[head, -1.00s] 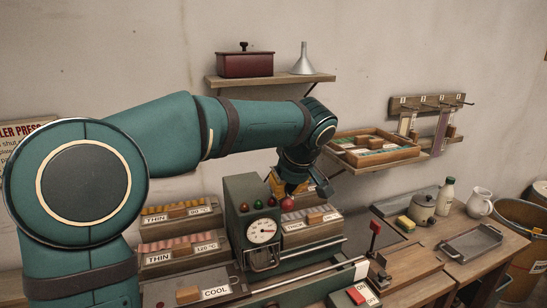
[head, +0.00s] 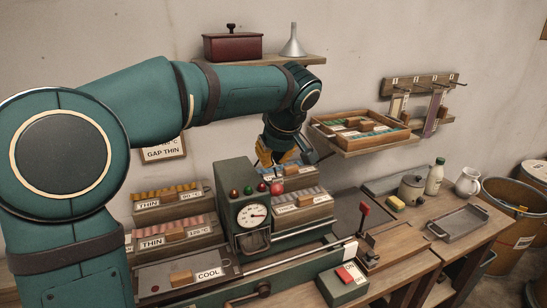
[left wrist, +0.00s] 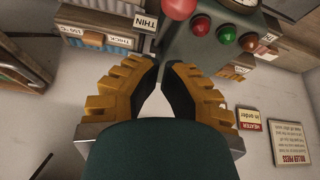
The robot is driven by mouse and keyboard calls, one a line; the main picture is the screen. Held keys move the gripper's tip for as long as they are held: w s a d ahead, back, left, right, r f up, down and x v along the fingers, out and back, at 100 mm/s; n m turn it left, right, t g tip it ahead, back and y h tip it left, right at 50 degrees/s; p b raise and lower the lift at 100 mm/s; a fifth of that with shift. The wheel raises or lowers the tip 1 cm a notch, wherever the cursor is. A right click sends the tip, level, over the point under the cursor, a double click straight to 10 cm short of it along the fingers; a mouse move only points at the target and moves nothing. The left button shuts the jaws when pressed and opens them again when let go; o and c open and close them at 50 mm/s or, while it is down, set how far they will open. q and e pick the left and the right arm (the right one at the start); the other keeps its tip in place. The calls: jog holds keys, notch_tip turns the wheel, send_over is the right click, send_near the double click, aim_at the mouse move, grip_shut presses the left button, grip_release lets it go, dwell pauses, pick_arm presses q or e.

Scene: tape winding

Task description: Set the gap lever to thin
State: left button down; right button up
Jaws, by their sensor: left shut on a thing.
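A round red knob (head: 277,188), which I take for the gap lever's, shows at the right top of the green press housing (head: 236,180), near its dial (head: 254,216). My left gripper (head: 280,160) reaches down behind the housing, just above the knob in the picture. In the left wrist view, its yellow fingers (left wrist: 160,68) close in with dark pads, and the red knob (left wrist: 180,8) shows just past the tips. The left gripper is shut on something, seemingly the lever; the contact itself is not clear. My right gripper is not in view.
Wooden trays labelled THIN (head: 172,205) stand left of the housing, and another (head: 305,207) stands right. A red-handled lever (head: 364,209) and an on/off switch (head: 346,274) are at the right. A wall sign (head: 163,150) reads GAP THIN. A shelf (head: 318,59) hangs above.

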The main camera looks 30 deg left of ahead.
pick_arm(q)
jog(key=s+d+r+p, duration=0.2)
jog(key=s+d+r, duration=0.8)
jog(key=d, duration=0.2)
jog(key=w+d+f+m+g+h, duration=0.1)
jog(key=d+f+m+h, duration=0.15)
jog(key=f, duration=0.75)
jog(key=w+d+f+m+g+h, duration=0.1)
jog(key=d+f+m, duration=0.15)
jog(key=f, duration=0.75)
jog(key=w+d+f+m+h, duration=0.2)
jog(key=f+m, duration=0.1)
jog(key=f, duration=0.8)
jog(key=s+f+h, duration=0.1)
jog(key=s+f, duration=0.6)
jog(key=f, duration=0.4)
jog(key=s+a+f+m+h, duration=0.1)
jog(key=s+f, duration=0.6)
jog(key=f, duration=0.4)
jog(key=shift+s+a+f+m+t+h, duration=0.15)
jog(key=shift+s+f+m+t+h, duration=0.1)
jog(key=shift+s+m+t+h, duration=0.1)
